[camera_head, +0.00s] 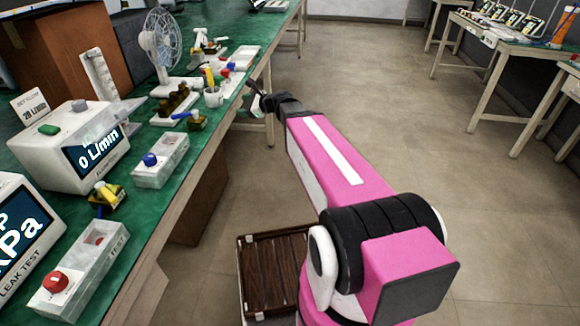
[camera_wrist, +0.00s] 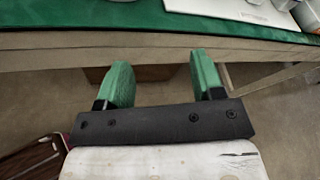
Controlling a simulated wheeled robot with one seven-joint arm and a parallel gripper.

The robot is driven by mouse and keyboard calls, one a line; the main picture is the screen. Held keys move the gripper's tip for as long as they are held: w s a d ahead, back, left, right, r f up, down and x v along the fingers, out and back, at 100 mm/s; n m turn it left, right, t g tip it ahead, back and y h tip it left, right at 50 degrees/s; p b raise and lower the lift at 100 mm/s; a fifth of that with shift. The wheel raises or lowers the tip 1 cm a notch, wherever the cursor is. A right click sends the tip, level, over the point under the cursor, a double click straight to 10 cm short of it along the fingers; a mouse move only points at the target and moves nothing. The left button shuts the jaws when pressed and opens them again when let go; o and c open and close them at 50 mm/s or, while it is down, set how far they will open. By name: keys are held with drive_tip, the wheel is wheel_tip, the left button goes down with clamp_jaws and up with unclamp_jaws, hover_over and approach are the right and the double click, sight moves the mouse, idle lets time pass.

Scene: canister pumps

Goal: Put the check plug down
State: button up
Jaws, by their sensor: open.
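My gripper (camera_wrist: 163,75) is open in the wrist view, with nothing between its green fingers. It hangs beside the bench's front edge, over the floor. In the head view my gripper (camera_head: 256,100) is small and partly hidden by my wrist. I cannot pick out the check plug for certain. A red knob (camera_head: 55,281) is on the near grey test block (camera_head: 85,262), and a blue knob (camera_head: 150,159) is on the farther block (camera_head: 165,165). Small yellow-topped pieces (camera_head: 106,194) stand on the green bench (camera_head: 165,215).
White display boxes (camera_head: 70,165) stand along the bench's left. A fan (camera_head: 160,45), a cup (camera_head: 213,98) and a flat white tray (camera_wrist: 240,10) are farther along. A dark slatted tray (camera_head: 275,270) is below my arm.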

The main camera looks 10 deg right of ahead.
drive_tip(key=s+d+f+n+g+h, duration=0.4)
drive_tip(key=s+d+f+n+h, duration=0.2)
drive_tip(key=s+f+n, duration=0.3)
drive_tip(key=s+d+f+n+g+h, duration=0.4)
drive_tip(key=s+d+f+n+h, duration=0.2)
drive_tip(key=s+d+f+n, duration=0.2)
drive_tip(key=shift+s+d+f+n+g, duration=0.35)
drive_tip(key=shift+s+f+n, duration=0.95)
drive_tip(key=shift+s, duration=0.8)
drive_tip(key=shift+r, duration=0.1)
